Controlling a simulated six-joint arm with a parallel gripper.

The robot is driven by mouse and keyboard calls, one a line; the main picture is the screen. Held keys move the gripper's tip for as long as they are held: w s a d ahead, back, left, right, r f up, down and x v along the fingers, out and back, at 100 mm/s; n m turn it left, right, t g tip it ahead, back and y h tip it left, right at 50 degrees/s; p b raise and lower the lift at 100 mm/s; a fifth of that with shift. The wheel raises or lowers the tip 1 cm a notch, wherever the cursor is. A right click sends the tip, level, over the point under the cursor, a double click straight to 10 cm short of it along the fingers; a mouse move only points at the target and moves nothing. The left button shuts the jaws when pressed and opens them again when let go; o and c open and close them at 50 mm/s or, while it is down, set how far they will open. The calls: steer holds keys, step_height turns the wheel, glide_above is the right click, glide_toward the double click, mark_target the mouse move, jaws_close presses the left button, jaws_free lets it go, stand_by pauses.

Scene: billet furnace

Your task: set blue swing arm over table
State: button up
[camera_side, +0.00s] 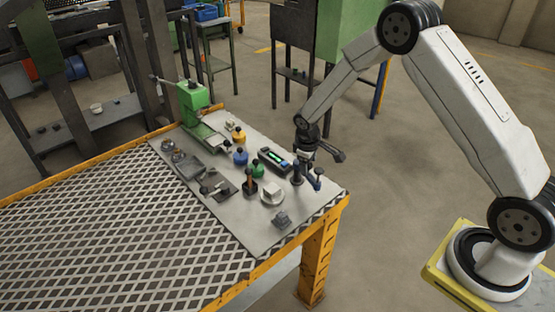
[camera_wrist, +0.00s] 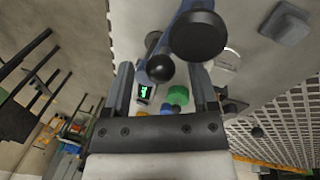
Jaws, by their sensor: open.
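The blue swing arm (camera_side: 318,183) stands at the right edge of the grey board on the table (camera_side: 120,225), with a post and black knobs. In the wrist view the blue swing arm (camera_wrist: 182,26) runs between large and small black knobs. The small black knob (camera_wrist: 160,69) shows between my two fingers. Whether a finger touches the knob, I cannot tell.
A dark meter with a green display (camera_side: 274,160) lies beside the swing arm. A white round dish (camera_side: 271,194), a green-capped bottle (camera_side: 257,169) and a blue bottle (camera_side: 240,157) stand close by. A green press (camera_side: 193,101) is at the far end.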

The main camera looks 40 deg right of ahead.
jaws_close()
stand_by(1.3)
